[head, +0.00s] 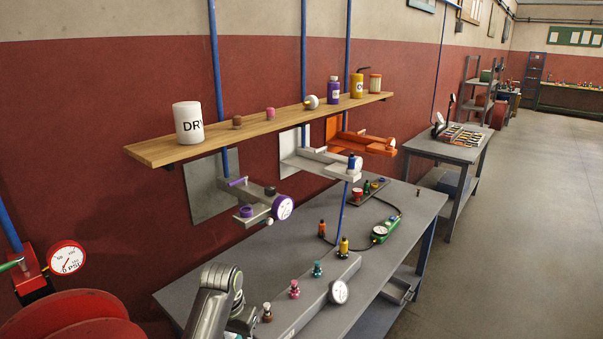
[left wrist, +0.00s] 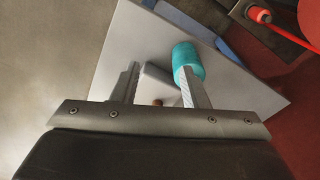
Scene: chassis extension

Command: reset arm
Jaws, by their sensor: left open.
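My left gripper (left wrist: 158,82) is open in the left wrist view, with its two fingers spread apart. A teal cylinder (left wrist: 187,58) shows at the tip of the right-hand finger; I cannot tell whether they touch. A small brown round thing (left wrist: 157,102) shows low between the fingers, partly hidden. A grey plate-like surface (left wrist: 240,85) lies behind them. In the head view, a grey link of my arm rises at the bottom edge over the workbench (head: 250,262); its fingertips are not clear there. My right gripper is not in view.
A long grey block (head: 318,290) on the bench carries several coloured knobs and a white dial (head: 338,292). A wooden shelf (head: 285,125) with jars hangs above. A red-rimmed gauge (head: 67,258) stands at left. The right floor is clear.

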